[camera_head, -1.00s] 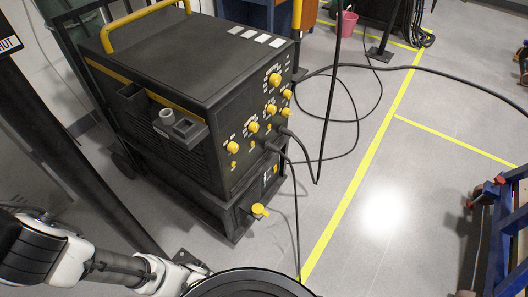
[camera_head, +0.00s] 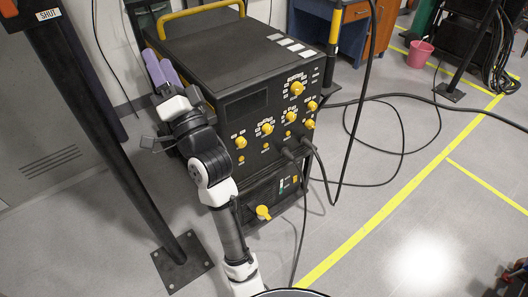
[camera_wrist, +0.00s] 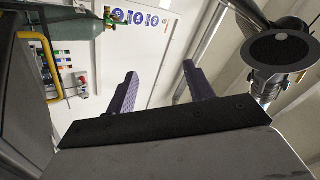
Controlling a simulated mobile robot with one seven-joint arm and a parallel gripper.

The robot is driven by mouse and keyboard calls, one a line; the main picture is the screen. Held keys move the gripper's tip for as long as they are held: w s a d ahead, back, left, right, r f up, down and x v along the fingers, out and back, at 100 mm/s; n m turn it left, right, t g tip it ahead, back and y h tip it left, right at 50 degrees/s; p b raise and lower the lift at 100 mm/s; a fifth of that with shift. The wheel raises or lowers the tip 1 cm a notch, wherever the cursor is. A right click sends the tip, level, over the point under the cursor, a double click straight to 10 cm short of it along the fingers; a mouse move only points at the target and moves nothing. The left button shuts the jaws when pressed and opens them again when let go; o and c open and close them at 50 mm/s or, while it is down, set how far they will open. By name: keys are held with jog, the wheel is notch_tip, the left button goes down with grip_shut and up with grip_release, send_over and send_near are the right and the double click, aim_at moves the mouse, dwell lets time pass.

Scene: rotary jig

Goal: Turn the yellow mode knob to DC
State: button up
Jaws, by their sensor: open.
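A black welding-type machine (camera_head: 215,62) stands on the floor with several yellow knobs on its front. A larger knob (camera_head: 297,88) sits at the upper right of the panel, smaller ones (camera_head: 267,128) sit below and left, and another yellow knob (camera_head: 263,212) is on the lower unit. The labels are too small to read, so I cannot tell which is the mode knob. My gripper (camera_head: 162,68) is at the machine's left side, away from the knobs, its purple fingers pointing up. In the wrist view my gripper (camera_wrist: 158,88) is open and empty; no knob shows there.
A dark post (camera_head: 100,125) with a floor plate stands left of my arm. Black cables (camera_head: 318,165) hang from the front panel and loop over the floor. Floor right of the machine is mostly clear. The wrist view shows a green cylinder (camera_wrist: 75,32) and wall signs (camera_wrist: 140,18).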

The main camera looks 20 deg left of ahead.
jog(key=w+d+f+m+h, duration=0.25)
jog(key=w+f+m, duration=0.4)
jog(key=f, duration=0.35)
jog(key=m+g+h, duration=0.4)
jog(key=m+g, duration=0.1)
jog(key=m, duration=1.1)
send_near(243, 144)
jog(key=p+x, duration=0.1)
jog(key=x, duration=0.7)
jog(key=shift+a, duration=0.15)
jog(key=shift+c, duration=0.2)
jog(key=c, duration=0.9)
